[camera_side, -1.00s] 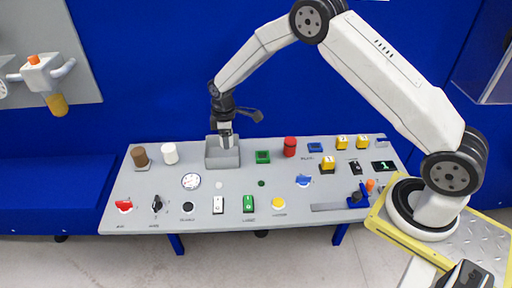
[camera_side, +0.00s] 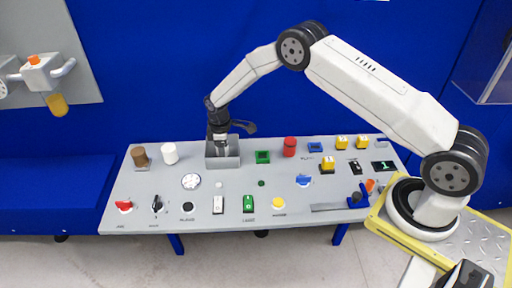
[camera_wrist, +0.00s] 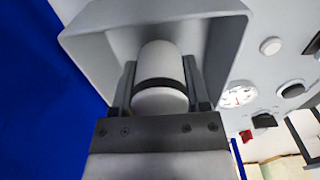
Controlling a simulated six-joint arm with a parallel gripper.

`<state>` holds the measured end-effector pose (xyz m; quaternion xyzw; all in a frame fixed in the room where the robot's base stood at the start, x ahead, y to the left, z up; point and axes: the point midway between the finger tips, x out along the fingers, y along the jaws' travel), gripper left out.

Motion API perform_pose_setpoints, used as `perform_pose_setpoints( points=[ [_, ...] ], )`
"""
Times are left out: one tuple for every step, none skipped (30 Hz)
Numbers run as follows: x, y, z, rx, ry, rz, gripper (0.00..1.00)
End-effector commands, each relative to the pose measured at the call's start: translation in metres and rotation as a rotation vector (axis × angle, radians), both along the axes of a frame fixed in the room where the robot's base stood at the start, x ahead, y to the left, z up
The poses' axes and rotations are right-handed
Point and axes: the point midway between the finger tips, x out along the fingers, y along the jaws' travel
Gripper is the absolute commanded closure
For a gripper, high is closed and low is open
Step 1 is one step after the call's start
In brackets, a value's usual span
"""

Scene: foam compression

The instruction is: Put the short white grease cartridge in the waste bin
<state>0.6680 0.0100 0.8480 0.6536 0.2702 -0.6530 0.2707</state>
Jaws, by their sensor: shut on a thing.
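A white cartridge (camera_wrist: 160,102), a short cylinder with a dark band around it, is held between the two fingers of my gripper (camera_wrist: 160,85) in the wrist view. In the side view my gripper (camera_side: 220,143) points down at the grey waste bin (camera_side: 222,163), with its fingers at the bin's opening. The cartridge's lower part is hidden there by the bin wall. In the wrist view the bin (camera_wrist: 78,48) surrounds the cartridge on the visible sides, and the cartridge's far end lies within its walls.
Another white cylinder (camera_side: 170,154) and a brown one (camera_side: 140,157) stand left of the bin. A green square frame (camera_side: 263,157) and a red cylinder (camera_side: 290,147) are to its right. A round dial (camera_side: 191,181) and several buttons and switches lie in front.

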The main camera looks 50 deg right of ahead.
Motion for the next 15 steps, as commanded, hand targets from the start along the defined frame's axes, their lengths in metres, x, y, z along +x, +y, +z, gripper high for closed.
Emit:
perform_pose_setpoints(
  points=[
    [0.0002,-0.0001,-0.0025,0.000,-0.001,0.000,1.00],
    [0.0002,-0.0001,-0.0033,0.000,-0.001,0.000,1.00],
    [0.0002,-0.0001,-0.0038,0.000,-0.001,0.000,1.00],
    [0.0003,0.0000,-0.0038,0.000,-0.001,0.000,1.00],
    [0.0003,0.0000,-0.0037,0.000,-0.001,0.000,1.00],
    [0.0003,0.0000,-0.0036,0.000,-0.001,0.000,1.00],
    [0.0003,0.0000,-0.0036,0.000,-0.001,0.000,1.00],
    [0.0003,0.0000,-0.0035,0.000,-0.001,0.000,1.00],
    [0.0003,0.0000,-0.0035,0.000,-0.001,0.000,1.00],
    [0.0003,0.0000,-0.0037,0.000,-0.001,0.000,1.00],
    [0.0001,0.0000,-0.0041,0.000,-0.001,0.000,1.00],
    [0.0001,0.0000,-0.0049,0.000,-0.001,0.000,1.00],
    [0.0001,-0.0001,-0.0056,-0.001,-0.001,0.000,1.00],
    [0.0001,-0.0001,-0.0063,-0.001,-0.001,0.000,1.00],
    [0.0001,-0.0001,-0.0069,-0.001,-0.001,0.000,0.37]
  ],
)
